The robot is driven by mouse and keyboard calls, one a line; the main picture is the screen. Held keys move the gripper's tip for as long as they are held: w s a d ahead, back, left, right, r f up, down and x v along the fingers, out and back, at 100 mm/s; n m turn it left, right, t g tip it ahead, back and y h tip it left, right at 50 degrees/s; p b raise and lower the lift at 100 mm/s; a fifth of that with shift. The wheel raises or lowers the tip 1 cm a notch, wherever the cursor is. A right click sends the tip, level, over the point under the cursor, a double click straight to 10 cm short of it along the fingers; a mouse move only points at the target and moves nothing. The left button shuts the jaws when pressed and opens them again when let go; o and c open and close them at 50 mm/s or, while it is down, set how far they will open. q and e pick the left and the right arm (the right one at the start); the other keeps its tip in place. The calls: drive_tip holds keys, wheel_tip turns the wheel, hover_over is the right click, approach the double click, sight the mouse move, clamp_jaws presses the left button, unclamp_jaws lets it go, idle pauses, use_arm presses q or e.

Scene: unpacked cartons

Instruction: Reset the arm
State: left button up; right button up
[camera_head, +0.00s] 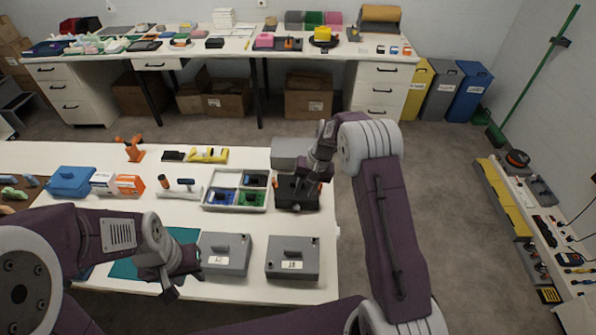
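My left arm comes in from the lower left, and its gripper (185,284) hangs over the front edge of the white table (225,291), left of a grey lidded box. Its two fingers look spread apart with nothing between them. My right arm rises from the bottom and bends at the elbow over the table's right edge. Its gripper (312,180) points down over a dark item (297,193) near that edge. Its fingers blend into the dark item, so I cannot tell whether they are open or touch it.
Two grey lidded boxes (225,255) (292,259) stand at the table's front. A divided tray (206,196), a blue box (70,182) and an orange-white carton (128,185) are behind. Open floor (470,240) lies to the right.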

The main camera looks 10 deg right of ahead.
drive_tip(key=s+a+r+n+t, duration=0.1)
drive_tip(key=s+r, duration=0.5)
drive_tip(key=r, duration=0.5)
drive_tip(key=s+d+f+n+h, duration=0.1)
drive_tip(key=s+f, duration=0.1)
drive_tip(key=s, duration=0.7)
drive_tip(key=s+d+f+n+h, duration=0.1)
drive_tip(key=s, duration=0.8)
drive_tip(key=shift+s+d+f+g, duration=0.15)
drive_tip(key=shift+d+f+g, duration=0.15)
drive_tip(key=shift+d+f, duration=0.1)
